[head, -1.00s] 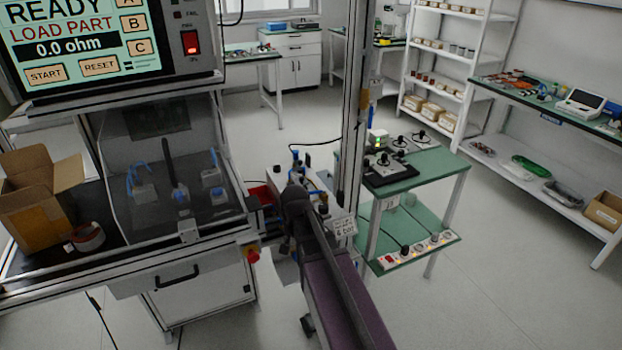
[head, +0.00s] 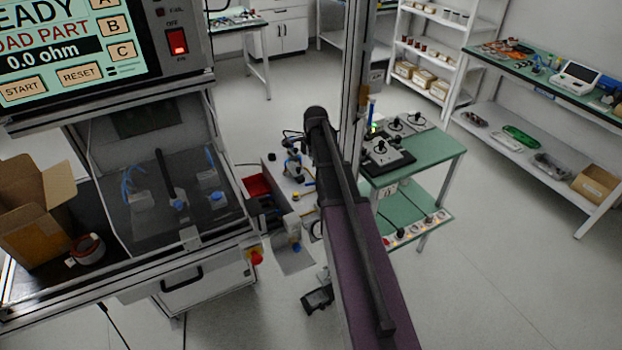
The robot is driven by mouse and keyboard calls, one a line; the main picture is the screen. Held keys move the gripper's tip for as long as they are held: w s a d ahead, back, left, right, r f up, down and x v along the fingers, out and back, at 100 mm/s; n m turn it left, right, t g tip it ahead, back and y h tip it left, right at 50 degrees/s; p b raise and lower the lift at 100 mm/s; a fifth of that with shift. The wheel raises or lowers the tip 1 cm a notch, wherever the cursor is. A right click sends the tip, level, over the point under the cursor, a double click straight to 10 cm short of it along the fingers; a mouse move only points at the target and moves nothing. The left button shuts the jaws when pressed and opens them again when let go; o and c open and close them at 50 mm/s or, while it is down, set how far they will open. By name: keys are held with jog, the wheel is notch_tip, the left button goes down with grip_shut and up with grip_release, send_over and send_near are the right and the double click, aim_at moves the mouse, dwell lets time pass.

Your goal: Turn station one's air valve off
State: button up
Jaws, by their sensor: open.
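Station one appears to be the test bench at left, with its screen (head: 65,55) reading LOAD PART and 0.0 ohm. To its right is a white panel (head: 283,190) with small blue, black and yellow pneumatic-looking fittings (head: 293,165). A small yellow part (head: 296,197) sits on that panel; I cannot tell whether it is the air valve's handle, or how the valve is set. My purple arm link and its dark joint rise just right of the panel and cover its right side. My gripper is not visible.
A red emergency-stop-like knob (head: 256,257) is on the bench's front corner. A metal post stands behind my arm. A green cart (head: 430,160) is at right.

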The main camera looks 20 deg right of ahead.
aim_at(311, 184)
jog(key=shift+f, duration=0.15)
jog(key=f+b, duration=0.4)
jog(key=w+f+b, duration=0.1)
jog(key=f+b, duration=0.4)
jog(key=w+f+b, duration=0.1)
jog(key=f+b, duration=0.3)
jog(key=shift+w+d+f+b, duration=0.15)
jog(key=shift+w+d+b, duration=0.05)
jog(key=shift+w+b, duration=0.1)
dwell(0.7)
grip_shut()
